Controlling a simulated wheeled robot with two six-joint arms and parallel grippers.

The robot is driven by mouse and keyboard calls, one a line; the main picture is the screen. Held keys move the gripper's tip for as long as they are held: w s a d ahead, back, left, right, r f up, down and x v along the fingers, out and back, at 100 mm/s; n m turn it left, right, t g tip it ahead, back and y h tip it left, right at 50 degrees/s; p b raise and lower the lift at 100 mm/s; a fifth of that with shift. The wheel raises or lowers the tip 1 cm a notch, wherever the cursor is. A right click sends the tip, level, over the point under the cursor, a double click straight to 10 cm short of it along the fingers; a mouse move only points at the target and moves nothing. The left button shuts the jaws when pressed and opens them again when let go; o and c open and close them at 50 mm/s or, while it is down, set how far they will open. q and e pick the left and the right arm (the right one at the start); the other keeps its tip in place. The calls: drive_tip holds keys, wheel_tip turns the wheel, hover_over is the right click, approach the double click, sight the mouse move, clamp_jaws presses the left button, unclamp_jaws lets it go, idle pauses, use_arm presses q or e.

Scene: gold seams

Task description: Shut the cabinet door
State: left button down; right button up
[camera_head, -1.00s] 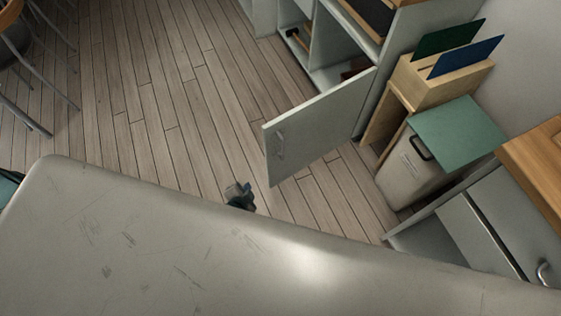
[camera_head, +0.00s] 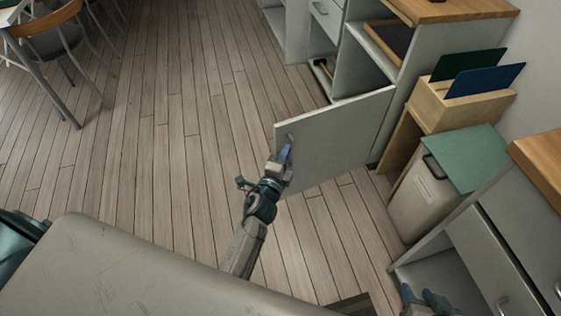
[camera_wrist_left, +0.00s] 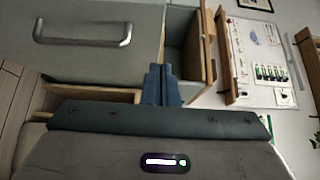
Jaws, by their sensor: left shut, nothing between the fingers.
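The grey cabinet door (camera_head: 335,140) stands open, swung out from the cabinet (camera_head: 398,95) over the floor. My left gripper (camera_head: 286,153) is at the door's free edge, in front of its face near the handle, and hides part of it. In the left wrist view its fingers (camera_wrist_left: 161,85) are together and empty, and a grey panel (camera_wrist_left: 100,65) with a bar handle (camera_wrist_left: 82,38) fills the upper left. Whether the fingers touch the door I cannot tell. My right gripper (camera_head: 424,294) shows at the bottom right with its fingers apart, away from the door.
A pale bin (camera_head: 418,202) with a green lid and a wooden holder (camera_head: 455,100) with upright green and blue boards stand right of the door. A drawer unit (camera_head: 515,255) is at lower right. Chairs (camera_head: 55,55) are far left. The wooden floor (camera_head: 180,150) left of the door is clear.

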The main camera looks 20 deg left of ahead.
sight(287, 124)
use_arm(q)
drive_tip(key=w, duration=0.2)
drive_tip(key=w+a, duration=0.1)
drive_tip(key=w, duration=0.1)
drive_tip(key=w+a, duration=0.1)
drive_tip(key=w, duration=0.1)
drive_tip(key=shift+w, duration=0.35)
drive_tip(key=shift+w+a+f, duration=0.1)
drive_tip(key=shift+w+a, duration=0.25)
drive_tip(key=shift+w+a, duration=0.1)
drive_tip(key=shift+a, duration=0.05)
